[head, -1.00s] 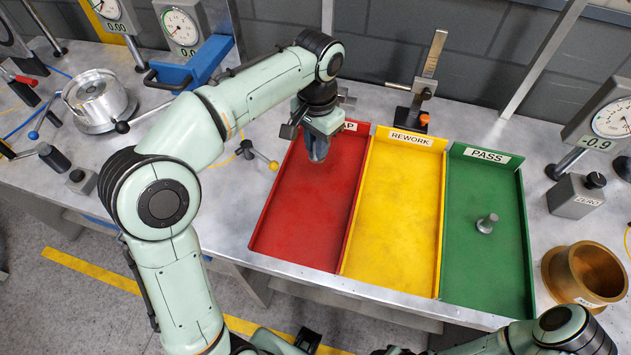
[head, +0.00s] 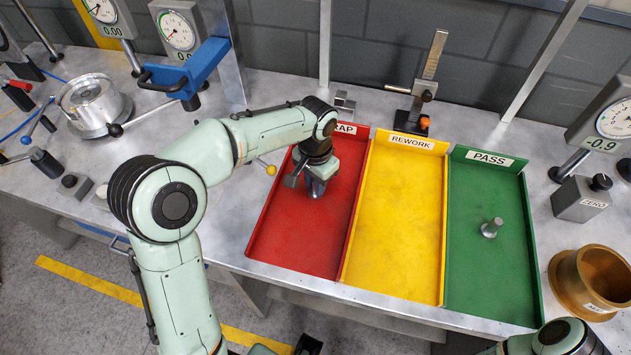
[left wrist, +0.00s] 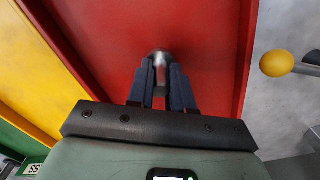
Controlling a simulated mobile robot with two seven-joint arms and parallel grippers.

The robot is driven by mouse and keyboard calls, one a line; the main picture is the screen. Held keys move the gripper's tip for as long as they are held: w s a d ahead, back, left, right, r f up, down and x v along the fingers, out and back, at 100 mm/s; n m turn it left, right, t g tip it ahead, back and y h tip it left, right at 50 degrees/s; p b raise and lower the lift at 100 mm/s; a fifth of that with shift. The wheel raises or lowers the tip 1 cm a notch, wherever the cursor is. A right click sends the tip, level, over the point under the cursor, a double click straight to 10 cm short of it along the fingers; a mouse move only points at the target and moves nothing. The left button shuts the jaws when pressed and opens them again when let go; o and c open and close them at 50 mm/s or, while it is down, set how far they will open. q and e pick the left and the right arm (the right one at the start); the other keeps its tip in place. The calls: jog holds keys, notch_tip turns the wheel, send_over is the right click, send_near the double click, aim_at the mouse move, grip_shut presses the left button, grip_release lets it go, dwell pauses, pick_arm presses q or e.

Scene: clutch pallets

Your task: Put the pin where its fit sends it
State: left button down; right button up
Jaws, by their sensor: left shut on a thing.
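My left gripper (head: 316,188) is over the upper part of the red scrap tray (head: 291,240), low near its floor. In the left wrist view, its two dark fingers (left wrist: 161,85) are shut on a grey metal pin (left wrist: 161,60), whose rounded end shows between the fingertips. I cannot tell whether the pin touches the tray floor. The yellow rework tray (head: 393,235) is in the middle and the green pass tray (head: 490,270) is on the right. Another metal pin (head: 491,228) stands in the green tray. My right gripper is out of view.
A brass ring (head: 590,281) and a grey zero block (head: 581,198) stand right of the green tray. A yellow-knobbed lever (head: 270,170) is close to the red tray's left wall. A height gauge (head: 418,95) stands behind the yellow tray.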

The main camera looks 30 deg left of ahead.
pick_arm(q)
jog(key=shift+f, duration=0.15)
jog(key=c, duration=1)
grip_release()
jog(key=shift+r, duration=0.25)
notch_tip(320, 180, up, 12)
jog(key=shift+f+p, duration=0.1)
jog(key=shift+p, duration=0.9)
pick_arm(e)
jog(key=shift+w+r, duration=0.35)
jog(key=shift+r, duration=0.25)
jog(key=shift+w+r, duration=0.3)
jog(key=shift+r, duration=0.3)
